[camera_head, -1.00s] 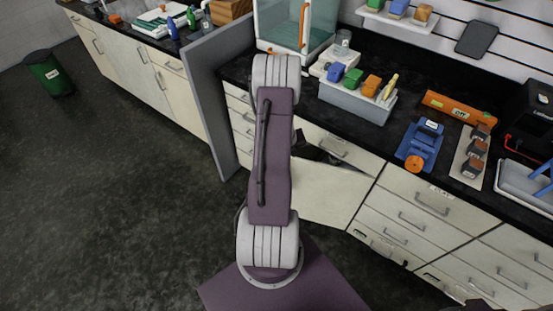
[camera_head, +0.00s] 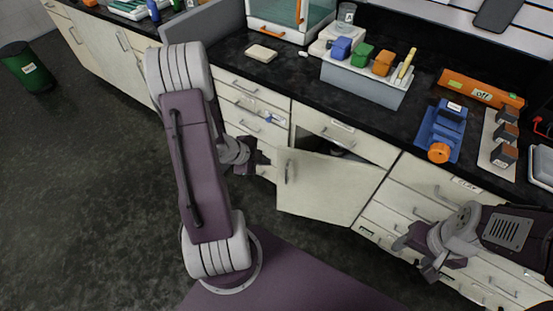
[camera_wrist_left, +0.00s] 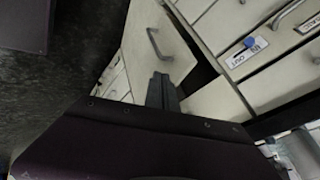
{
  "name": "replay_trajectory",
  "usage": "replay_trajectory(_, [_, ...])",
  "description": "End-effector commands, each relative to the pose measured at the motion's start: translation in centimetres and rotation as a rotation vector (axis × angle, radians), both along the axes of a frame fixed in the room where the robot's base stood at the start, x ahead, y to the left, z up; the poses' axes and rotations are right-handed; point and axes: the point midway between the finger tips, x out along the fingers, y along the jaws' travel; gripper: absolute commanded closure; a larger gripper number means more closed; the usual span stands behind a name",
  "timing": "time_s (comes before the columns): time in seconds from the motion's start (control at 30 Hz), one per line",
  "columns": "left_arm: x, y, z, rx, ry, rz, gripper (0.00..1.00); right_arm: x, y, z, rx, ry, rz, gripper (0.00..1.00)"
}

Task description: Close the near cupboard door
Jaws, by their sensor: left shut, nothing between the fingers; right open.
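The near cupboard door (camera_head: 322,190) is a cream panel under the counter, with a grey vertical handle near its left edge. It stands ajar, with a dark gap along its top. My left gripper (camera_head: 262,160) is shut and empty, just left of the door's handle edge. In the left wrist view the shut fingers (camera_wrist_left: 161,90) point at the lower part of the door (camera_wrist_left: 160,40), below its handle; I cannot tell whether they touch it. My right gripper (camera_head: 420,258) is open and empty, in front of the drawers at the right.
Drawer fronts (camera_head: 250,105) lie left of the cupboard and more drawers (camera_head: 410,195) lie right of it. The dark floor (camera_head: 90,200) at left is clear.

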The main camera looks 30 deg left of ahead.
Motion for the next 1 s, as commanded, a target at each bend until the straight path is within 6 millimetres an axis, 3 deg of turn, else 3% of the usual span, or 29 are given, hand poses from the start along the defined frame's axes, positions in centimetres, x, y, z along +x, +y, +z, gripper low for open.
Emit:
replay_trajectory(0.17, [1.0, -0.5, -1.8, -0.001, 0.001, -0.002, 1.00, 0.0, 0.0, -1.1, 0.000, -0.001, 0.000, 0.41])
replay_trajectory(0.57, [5.6, -2.6, -8.7, 0.000, 0.002, -0.003, 1.00, 0.0, 0.0, -4.4, 0.000, 0.000, 0.000, 0.41])
replay_trajectory(0.6, [6.5, -2.2, -7.8, 0.003, -0.003, -0.002, 1.00, 0.0, 0.0, -3.6, 0.000, 0.000, 0.000, 0.41])
replay_trajectory(0.73, [8.3, -1.7, -7.8, 0.002, -0.002, -0.003, 1.00, 0.0, 0.0, -3.2, 0.000, -0.001, 0.000, 0.41])
replay_trajectory(1.0, [9.4, -1.4, -7.9, 0.002, 0.001, 0.000, 1.00, 0.0, 0.0, -3.2, 0.000, 0.000, 0.000, 0.41])
